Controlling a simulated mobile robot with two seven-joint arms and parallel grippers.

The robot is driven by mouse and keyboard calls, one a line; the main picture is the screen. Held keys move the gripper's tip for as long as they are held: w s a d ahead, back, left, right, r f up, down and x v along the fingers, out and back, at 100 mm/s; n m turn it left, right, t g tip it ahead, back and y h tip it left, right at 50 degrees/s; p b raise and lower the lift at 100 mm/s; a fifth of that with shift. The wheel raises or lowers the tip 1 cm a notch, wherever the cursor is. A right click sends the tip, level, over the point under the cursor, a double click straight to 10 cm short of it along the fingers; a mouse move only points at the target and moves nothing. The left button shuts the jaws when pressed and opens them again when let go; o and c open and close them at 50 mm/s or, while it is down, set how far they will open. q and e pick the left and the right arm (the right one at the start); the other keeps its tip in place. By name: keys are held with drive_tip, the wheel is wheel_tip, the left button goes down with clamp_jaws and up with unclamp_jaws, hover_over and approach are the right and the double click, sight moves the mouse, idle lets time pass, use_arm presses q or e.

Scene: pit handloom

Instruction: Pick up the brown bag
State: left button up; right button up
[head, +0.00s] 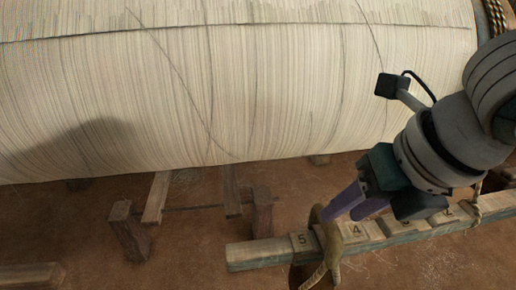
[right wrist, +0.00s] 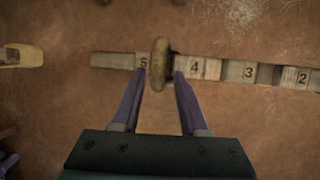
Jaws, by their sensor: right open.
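The brown bag (head: 331,245) hangs over a numbered wooden beam between the blocks marked 5 and 4, with a pale cord trailing below it. The right wrist view shows the bag (right wrist: 160,62) edge-on as a narrow tan shape across the beam. My right gripper (head: 340,214) is open, its purple fingers pointing down at the bag. In the right wrist view the right gripper (right wrist: 157,76) has one fingertip on each side of the bag, with gaps visible.
The wooden beam (head: 259,253) runs across the lower right over brown earth ground. A large warp-covered roll (head: 200,90) fills the back. Wooden posts (head: 128,232) stand below it. A wooden piece (right wrist: 22,56) lies at the left of the wrist view.

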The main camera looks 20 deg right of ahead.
drive_tip(key=b+x, duration=0.1)
drive_tip(key=x, duration=0.2)
drive_tip(key=b+x, duration=0.2)
drive_tip(key=shift+w+a+f, duration=0.1)
drive_tip(key=shift+w+f, duration=0.15)
drive_tip(key=shift+w, duration=0.2)
drive_tip(key=c, duration=0.4)
clamp_jaws()
idle(0.5)
drive_tip(key=shift+w+r, duration=0.1)
drive_tip(key=shift+r, duration=0.1)
